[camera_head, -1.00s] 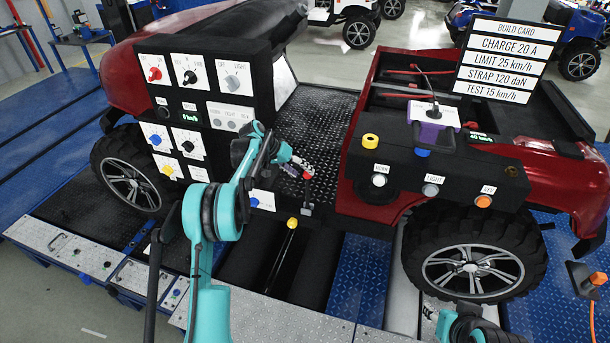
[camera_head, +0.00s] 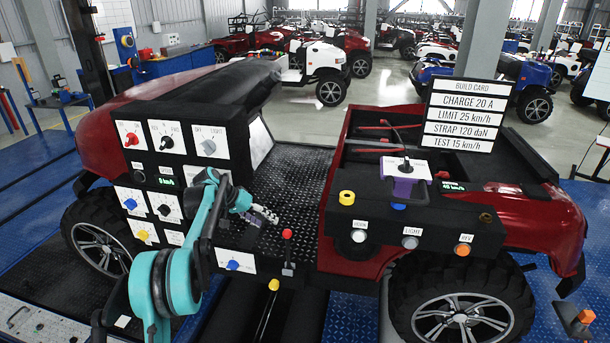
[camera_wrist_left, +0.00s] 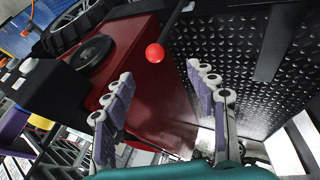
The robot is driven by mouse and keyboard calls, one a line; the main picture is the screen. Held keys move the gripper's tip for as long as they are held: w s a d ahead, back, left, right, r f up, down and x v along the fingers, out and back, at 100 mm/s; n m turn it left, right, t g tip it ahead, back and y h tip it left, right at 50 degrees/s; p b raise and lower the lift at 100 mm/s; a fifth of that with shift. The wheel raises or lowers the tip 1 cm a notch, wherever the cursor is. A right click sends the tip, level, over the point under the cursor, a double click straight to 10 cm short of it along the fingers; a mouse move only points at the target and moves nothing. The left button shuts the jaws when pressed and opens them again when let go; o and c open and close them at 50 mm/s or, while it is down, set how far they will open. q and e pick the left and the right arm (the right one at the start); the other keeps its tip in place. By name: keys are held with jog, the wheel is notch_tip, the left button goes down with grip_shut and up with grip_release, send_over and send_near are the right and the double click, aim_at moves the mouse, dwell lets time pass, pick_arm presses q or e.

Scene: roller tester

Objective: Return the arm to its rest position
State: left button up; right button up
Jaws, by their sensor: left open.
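My left arm comes in from the lower left in the head view. Its gripper (camera_head: 262,215) is in front of the dark tread-plate floor of the red vehicle (camera_head: 350,225). In the left wrist view the two finger rows of the gripper (camera_wrist_left: 165,105) stand apart with nothing between them. A lever with a red ball knob (camera_head: 287,234) stands just right of and below the gripper in the head view. The red knob (camera_wrist_left: 155,53) shows beyond the fingertips in the left wrist view, clear of them. My right gripper is not in view.
A black control panel (camera_head: 186,118) with several knobs is behind my left arm. A purple-and-white device (camera_head: 407,181) sits on the rear panel. A build card (camera_head: 462,114) stands behind it. A yellow knob (camera_head: 273,285) is low beside the lever.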

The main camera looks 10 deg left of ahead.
pick_arm(q)
jog(key=s+d+r+y+b, duration=0.25)
jog(key=s+d, duration=0.35)
jog(key=s, duration=0.3)
jog(key=s+d+r+y+b, duration=0.1)
jog(key=s+d+r+b, duration=0.15)
jog(key=s+d, duration=0.45)
jog(key=s+f+t+b, duration=0.1)
jog(key=s+f, duration=0.3)
jog(key=s, duration=0.4)
jog(key=s+d+f+y+b, duration=0.1)
jog(key=s+f, duration=0.3)
jog(key=s, duration=0.4)
jog(key=s+f+t+y+b, duration=0.1)
jog(key=s+f+b, duration=0.2)
jog(key=s, duration=0.5)
jog(key=shift+s+d+f+n+t, duration=0.2)
jog(key=shift+s+f+n+t, duration=0.1)
jog(key=shift+f, duration=0.6)
